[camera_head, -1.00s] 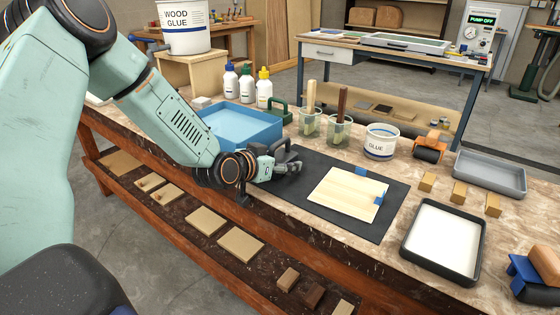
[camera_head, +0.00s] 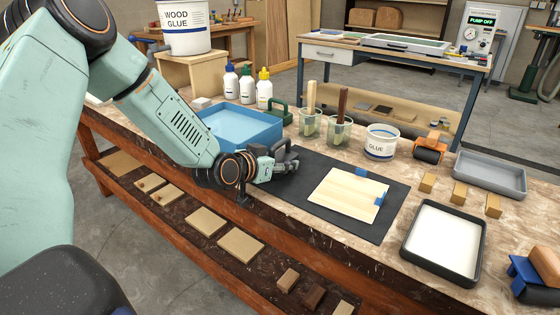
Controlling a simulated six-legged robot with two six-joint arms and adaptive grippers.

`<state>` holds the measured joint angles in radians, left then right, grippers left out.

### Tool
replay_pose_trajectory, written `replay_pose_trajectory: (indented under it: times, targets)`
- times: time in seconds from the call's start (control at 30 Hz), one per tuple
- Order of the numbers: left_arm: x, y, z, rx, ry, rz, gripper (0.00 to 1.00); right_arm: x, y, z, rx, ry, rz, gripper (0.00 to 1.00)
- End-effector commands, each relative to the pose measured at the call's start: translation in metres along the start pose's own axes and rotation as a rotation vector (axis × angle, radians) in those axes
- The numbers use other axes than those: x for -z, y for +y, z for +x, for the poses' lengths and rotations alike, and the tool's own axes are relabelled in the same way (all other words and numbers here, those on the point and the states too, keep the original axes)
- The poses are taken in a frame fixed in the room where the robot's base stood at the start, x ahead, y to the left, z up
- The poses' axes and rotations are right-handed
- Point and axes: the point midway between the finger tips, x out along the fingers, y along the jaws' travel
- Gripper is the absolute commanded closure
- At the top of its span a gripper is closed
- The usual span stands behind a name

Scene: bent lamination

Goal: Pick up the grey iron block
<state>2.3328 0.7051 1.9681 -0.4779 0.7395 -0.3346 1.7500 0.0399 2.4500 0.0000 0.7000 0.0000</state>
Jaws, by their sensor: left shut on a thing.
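My left gripper (camera_head: 284,163) is at the left end of the black mat (camera_head: 393,207), just right of the blue box. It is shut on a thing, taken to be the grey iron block. The dark grey fingers and the block are small and alike in colour, so I cannot clearly tell them apart. I cannot tell whether the block touches the mat. My right gripper is not in view.
A blue box (camera_head: 242,138) stands close behind my left wrist. A light wooden sheet with blue tape (camera_head: 345,196) lies on the mat. Brush cups (camera_head: 338,133), a glue tub (camera_head: 380,142) and a black-rimmed tray (camera_head: 442,238) stand around it. The mat is bare between gripper and sheet.

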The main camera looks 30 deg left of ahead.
Motion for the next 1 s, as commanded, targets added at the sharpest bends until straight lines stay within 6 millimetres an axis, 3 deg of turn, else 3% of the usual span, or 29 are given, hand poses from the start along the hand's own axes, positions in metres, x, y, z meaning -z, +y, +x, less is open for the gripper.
replay_pose_trajectory:
  times: [0.27,0.7,1.0]
  targets:
    - [0.009,-0.001,-0.002,0.002,0.009,0.001,1.0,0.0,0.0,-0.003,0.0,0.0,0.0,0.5]
    - [0.076,-0.001,-0.03,0.003,0.011,0.0,1.0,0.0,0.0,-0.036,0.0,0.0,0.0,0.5]
    - [0.096,-0.001,-0.038,0.004,0.008,0.001,1.0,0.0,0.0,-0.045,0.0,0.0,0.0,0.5]
